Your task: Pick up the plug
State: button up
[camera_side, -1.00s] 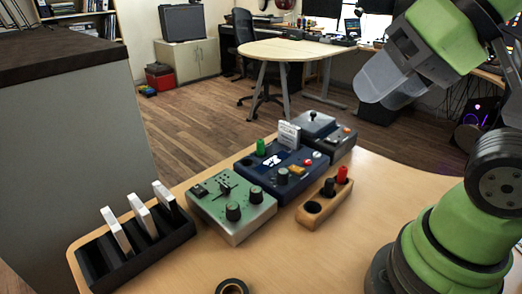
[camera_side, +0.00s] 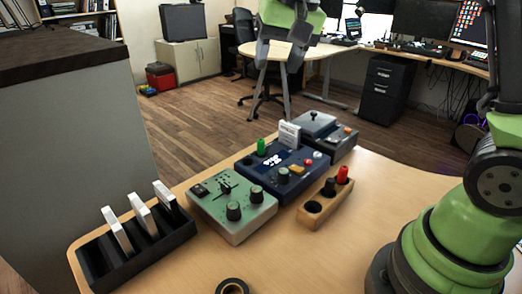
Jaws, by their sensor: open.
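Several plug-like pieces are in view. A green plug (camera_side: 261,147) stands upright at the back left of the blue device (camera_side: 270,180). A black plug (camera_side: 328,187) and a red plug (camera_side: 342,175) stand in a wooden holder (camera_side: 312,218), whose front hole (camera_side: 313,207) looks empty. I cannot tell which one the task means. My gripper (camera_side: 279,60) is open and empty, pointing down, high above the table and over the devices in the picture. It touches none of them.
A green box with knobs (camera_side: 232,215) and a grey box with a lever (camera_side: 325,140) flank the blue device, which bears a white card (camera_side: 289,134). A black rack (camera_side: 135,252) holds white cards. A roll of tape (camera_side: 232,287) lies at the front. Bare table (camera_side: 400,180) is at right.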

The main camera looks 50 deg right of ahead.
jog(key=w+d+f+m+g+h, duration=0.1)
jog(key=w+d+f+g, duration=0.15)
jog(key=w+f, duration=0.55)
jog(key=m, duration=0.1)
send_over(261, 140)
jog(key=f, duration=1)
jog(key=shift+w+a+f, duration=0.1)
jog(key=shift+a+f, duration=0.05)
jog(key=shift+a, duration=0.25)
jog(key=shift+d+f, duration=0.25)
jog(key=shift+f, duration=1.25)
jog(key=shift+d+f, duration=0.2)
jog(key=shift+f, duration=1.25)
grip_shut()
